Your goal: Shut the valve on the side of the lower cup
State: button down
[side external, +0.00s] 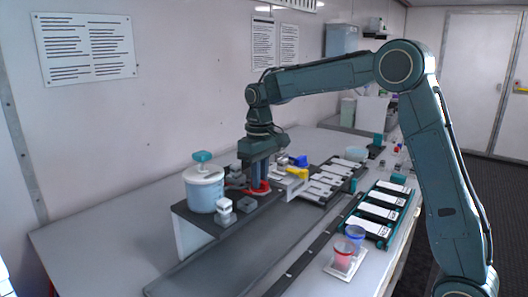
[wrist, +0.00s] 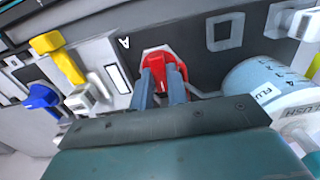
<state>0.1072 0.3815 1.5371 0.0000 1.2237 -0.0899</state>
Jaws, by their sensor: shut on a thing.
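My gripper (side external: 260,184) points down over the dark raised platform. In the wrist view its two blue-grey fingers (wrist: 163,88) are shut on a red part (wrist: 169,63), which also shows at the fingertips in the side view (side external: 259,188). A white cup (side external: 204,192) with a pale blue band and teal knob stands left of my gripper; in the wrist view it lies at the right (wrist: 262,85), with lettering. A small white and grey fitting (side external: 225,209) sits by the cup's base. I cannot tell which cup is the lower one.
A yellow handle (side external: 297,173) and a blue handle (side external: 298,160) stand close right of my gripper. Further right are label racks (side external: 380,208). A tray (side external: 346,272) with a red cup (side external: 342,256) and a blue cup (side external: 355,235) stands in front. The table's front left is clear.

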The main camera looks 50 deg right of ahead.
dwell(0.5)
jog(key=c, duration=1.4)
grip_release()
jog(key=shift+r, duration=0.2)
notch_tip(320, 180, up, 13)
jog(key=shift+r, duration=0.2)
